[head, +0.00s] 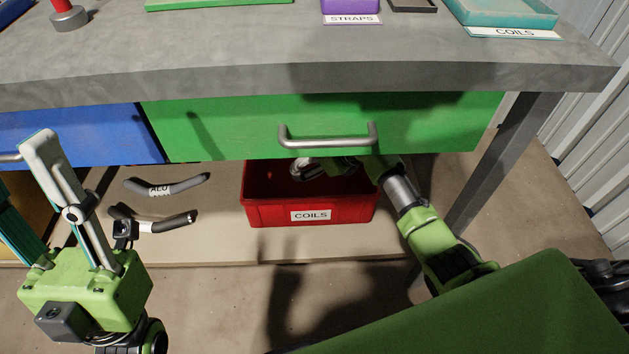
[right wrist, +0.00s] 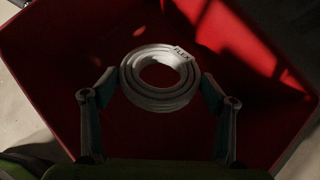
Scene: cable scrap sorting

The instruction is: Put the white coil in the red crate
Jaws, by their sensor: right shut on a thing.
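The white coil (right wrist: 160,78), a ring with a FLEX label, is between the fingers of my right gripper (right wrist: 160,90) in the right wrist view. The gripper is shut on it, and the red crate's floor and walls surround it in that view. In the head view the red crate (head: 262,213), labelled COILS, stands on the shelf under the bench. My right gripper (head: 318,168) reaches in below the green drawer, partly hidden, with a bit of the coil (head: 297,171) showing. My left gripper (head: 22,165) is at the left, empty, its fingers apart.
The closed green drawer (head: 220,130) with its handle (head: 325,142) overhangs the crate. Cable pieces (head: 165,187) lie on the lower shelf left of the crate. A teal tray (head: 500,12) labelled COILS sits on the bench top (head: 250,55). A table leg (head: 500,160) stands at the right.

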